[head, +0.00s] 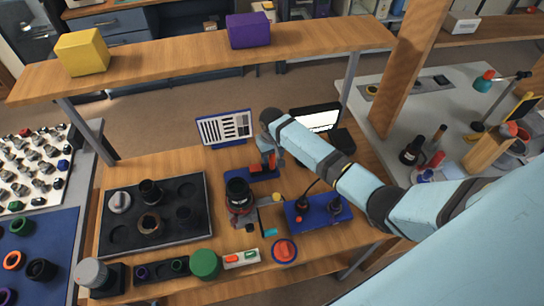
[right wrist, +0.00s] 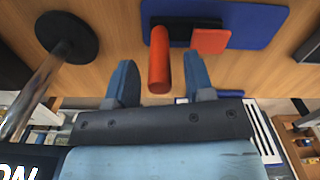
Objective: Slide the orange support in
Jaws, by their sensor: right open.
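The orange support (right wrist: 210,41) is a flat orange block on a dark base, on a blue plate (right wrist: 262,24) in the right wrist view. An orange upright cylinder (right wrist: 158,45) stands at its left. In the head view, orange parts (head: 257,168) show on the blue plate (head: 262,177), partly hidden by my right gripper. My right gripper (right wrist: 159,72) is open, its two blue fingers on either side of the orange cylinder, with visible gaps. It also shows from above in the head view (head: 270,158). A dark lens barrel (head: 238,188) stands in front. My left gripper is not in view.
A slotted white panel (head: 224,129) and a dark screen (head: 318,118) stand behind the blue plate. A black parts tray (head: 195,238) lies left, a blue control box (head: 318,213) right. A wooden shelf (head: 190,54) spans the back above the bench.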

